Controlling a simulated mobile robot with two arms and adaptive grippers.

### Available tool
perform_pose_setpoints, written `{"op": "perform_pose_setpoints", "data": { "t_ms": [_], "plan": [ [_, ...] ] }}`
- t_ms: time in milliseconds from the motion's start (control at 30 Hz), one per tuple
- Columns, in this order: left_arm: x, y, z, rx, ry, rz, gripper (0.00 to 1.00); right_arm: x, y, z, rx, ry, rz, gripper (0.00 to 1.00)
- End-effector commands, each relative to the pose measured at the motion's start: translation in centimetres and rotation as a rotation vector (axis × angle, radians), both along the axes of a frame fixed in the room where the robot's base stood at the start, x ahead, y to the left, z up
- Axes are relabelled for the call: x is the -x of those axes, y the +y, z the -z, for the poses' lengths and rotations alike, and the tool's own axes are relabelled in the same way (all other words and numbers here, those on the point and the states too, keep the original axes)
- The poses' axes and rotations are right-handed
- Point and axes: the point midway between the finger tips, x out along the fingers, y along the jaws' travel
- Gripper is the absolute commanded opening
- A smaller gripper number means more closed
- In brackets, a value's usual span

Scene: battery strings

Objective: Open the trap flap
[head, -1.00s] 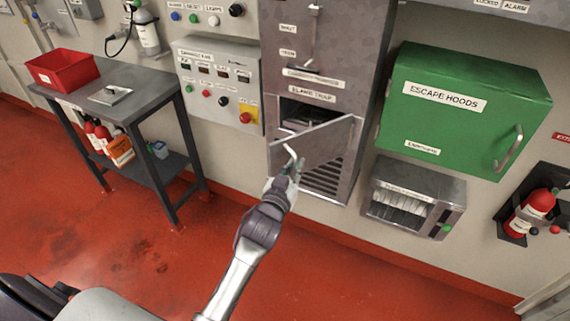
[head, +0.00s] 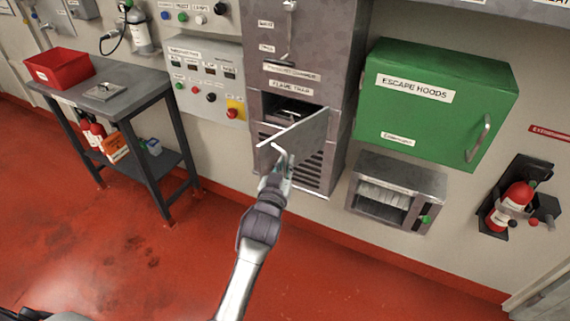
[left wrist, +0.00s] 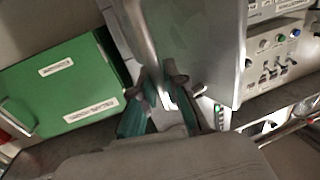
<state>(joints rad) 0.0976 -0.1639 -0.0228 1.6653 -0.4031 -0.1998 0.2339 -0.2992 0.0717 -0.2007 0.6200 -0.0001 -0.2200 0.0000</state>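The trap flap (head: 306,137) is a grey metal door below the "FLAME TRAP" label. It stands swung outward, leaving a dark opening (head: 289,107) behind it at the upper left. My left gripper (head: 278,160) is at the pale handle (head: 280,150) on the flap's outer face, near its free edge. In the left wrist view the flap (left wrist: 205,45) fills the top middle, and the fingers of my left gripper (left wrist: 164,82) close in around the handle (left wrist: 169,100). Fingers partly hide the handle. My right gripper is not in view.
A green "ESCAPE HOODS" box (head: 430,105) and a small grey dispenser (head: 398,190) are on the wall to the right. A control panel (head: 205,80) is on the left. A dark table (head: 120,90) holds a red bin (head: 58,68). The red floor (head: 150,240) in front is clear.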

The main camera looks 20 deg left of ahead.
Motion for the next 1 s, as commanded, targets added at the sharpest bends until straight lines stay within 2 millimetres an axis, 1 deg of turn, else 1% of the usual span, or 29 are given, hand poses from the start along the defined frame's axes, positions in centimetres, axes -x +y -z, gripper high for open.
{"op": "perform_pose_setpoints", "data": {
  "t_ms": [33, 100, 133, 333, 400, 467, 567, 800, 900, 1000],
  "plan": [
    [0.0, 0.0, -0.2, 0.001, -0.004, 0.001, 0.21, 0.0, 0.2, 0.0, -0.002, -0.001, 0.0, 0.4],
    [0.0, 0.0, -0.2, 0.001, -0.003, 0.001, 0.32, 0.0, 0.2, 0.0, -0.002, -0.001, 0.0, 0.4],
    [0.0, 0.0, -0.1, 0.001, -0.003, 0.001, 0.37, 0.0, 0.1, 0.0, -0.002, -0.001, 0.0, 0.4],
    [0.0, 0.0, -0.1, 0.001, -0.001, 0.0, 0.37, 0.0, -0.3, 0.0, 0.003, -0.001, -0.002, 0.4],
    [0.0, 0.0, 0.0, 0.001, 0.0, 0.0, 0.37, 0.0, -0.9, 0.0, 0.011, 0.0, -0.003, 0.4],
    [0.3, 0.0, 0.1, 0.001, 0.001, 0.0, 0.37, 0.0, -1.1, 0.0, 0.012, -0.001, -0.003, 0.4],
    [1.4, -0.1, 0.1, 0.001, 0.001, 0.0, 0.37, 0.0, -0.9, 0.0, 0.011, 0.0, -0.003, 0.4],
    [5.5, -0.3, 0.0, 0.002, 0.001, 0.001, 0.37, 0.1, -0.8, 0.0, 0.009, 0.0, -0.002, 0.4],
    [6.7, -0.3, 0.1, 0.002, 0.0, 0.001, 0.37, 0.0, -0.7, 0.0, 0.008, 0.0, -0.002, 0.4],
    [7.3, -0.3, 0.0, 0.001, -0.001, 0.001, 0.37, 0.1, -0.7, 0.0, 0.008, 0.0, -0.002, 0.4]
  ]
}}
